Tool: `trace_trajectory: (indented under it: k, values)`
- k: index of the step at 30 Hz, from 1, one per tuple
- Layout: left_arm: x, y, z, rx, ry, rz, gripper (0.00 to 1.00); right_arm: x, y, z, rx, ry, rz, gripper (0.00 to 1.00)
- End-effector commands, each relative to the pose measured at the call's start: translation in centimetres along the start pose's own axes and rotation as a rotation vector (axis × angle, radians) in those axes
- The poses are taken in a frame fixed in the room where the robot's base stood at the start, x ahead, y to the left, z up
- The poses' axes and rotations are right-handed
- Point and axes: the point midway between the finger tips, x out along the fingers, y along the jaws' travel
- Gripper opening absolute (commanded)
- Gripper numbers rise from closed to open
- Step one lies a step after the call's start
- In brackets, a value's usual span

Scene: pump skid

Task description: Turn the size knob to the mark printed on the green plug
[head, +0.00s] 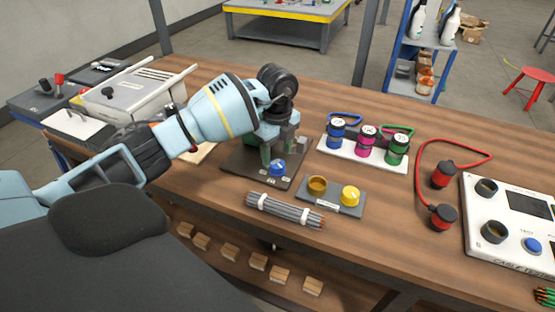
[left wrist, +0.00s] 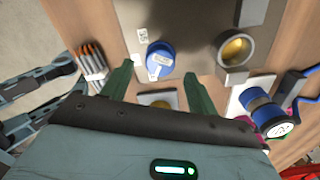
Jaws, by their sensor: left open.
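A blue knob (head: 277,167) sits on a dark plate (head: 240,163) with small white labels around it. It also shows in the left wrist view (left wrist: 160,59), with a white label on its top. I take it for the size knob. My left gripper (head: 282,150) is open just above and behind the knob. In the left wrist view its green fingers (left wrist: 160,82) stand apart on either side of the knob, not visibly touching it. The green plug (head: 397,149) stands at the right end of a white rack (head: 340,153); its top mark is too small to read. My right gripper is out of view.
Blue (head: 337,133) and magenta (head: 367,140) plugs share the rack. A grey plate holds a brass socket (head: 317,185) and yellow knob (head: 350,196). A rod bundle (head: 284,209) lies in front of the dark plate. A cable tester (head: 506,247) stands right.

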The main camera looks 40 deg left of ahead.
Motion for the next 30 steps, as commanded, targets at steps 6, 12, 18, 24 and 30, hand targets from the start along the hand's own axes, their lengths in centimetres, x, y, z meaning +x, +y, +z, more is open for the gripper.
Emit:
trace_trajectory:
  k: [6,12,18,24,30]
  values:
    - [2.6,0.0,0.0,0.0,0.002,0.0,0.59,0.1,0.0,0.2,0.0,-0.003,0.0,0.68]
    - [3.3,0.0,0.0,0.0,0.0,-0.001,0.59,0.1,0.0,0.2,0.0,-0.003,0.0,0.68]
    - [3.3,0.0,0.0,0.0,0.001,-0.002,0.59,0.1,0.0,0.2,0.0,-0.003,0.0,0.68]
    - [3.3,0.0,0.0,0.0,0.001,-0.002,0.33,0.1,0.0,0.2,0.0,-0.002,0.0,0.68]
    - [3.2,0.0,0.0,0.001,0.001,-0.002,0.15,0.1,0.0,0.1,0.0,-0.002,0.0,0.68]
